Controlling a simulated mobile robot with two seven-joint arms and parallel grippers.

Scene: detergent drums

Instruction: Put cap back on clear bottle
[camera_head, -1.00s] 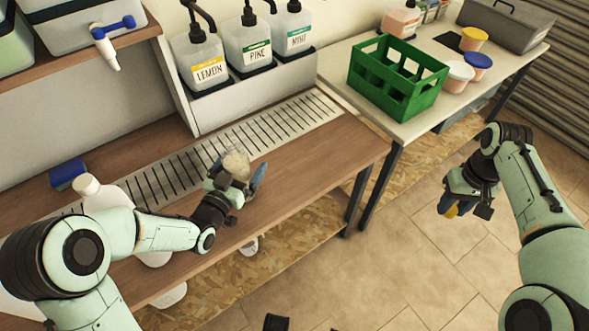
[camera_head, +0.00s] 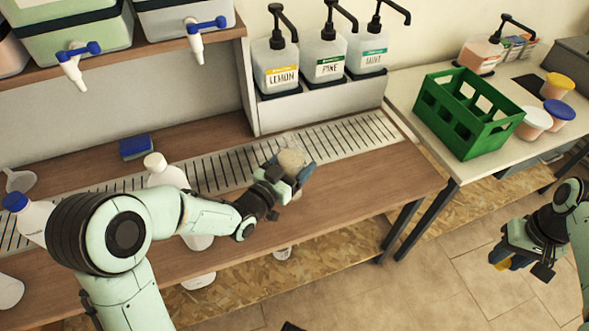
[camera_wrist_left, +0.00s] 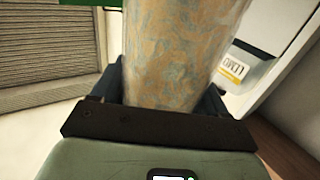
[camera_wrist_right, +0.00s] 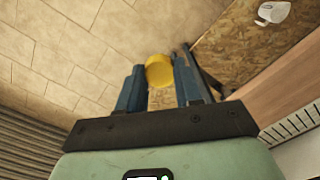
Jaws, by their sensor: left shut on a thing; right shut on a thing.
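My left gripper (camera_head: 297,176) is shut on the clear bottle (camera_head: 291,160) above the front part of the bench. In the left wrist view the bottle (camera_wrist_left: 180,55) is a wide, mottled tan and blue-grey cylinder between the fingers; its top is cut off there. My right gripper (camera_head: 520,258) is at the right, over the floor and well apart from the bottle. It is shut on a yellow cap, which shows as a round disc (camera_wrist_right: 159,72) between the fingertips in the right wrist view.
The bench (camera_head: 365,192) carries a slotted drain strip (camera_head: 235,168), a blue sponge (camera_head: 136,146) and white bottles (camera_head: 160,172). Pump dispensers (camera_head: 325,62) stand behind. A green crate (camera_head: 466,112) and tubs (camera_head: 535,122) stand on the side table. Floor lies open at front right.

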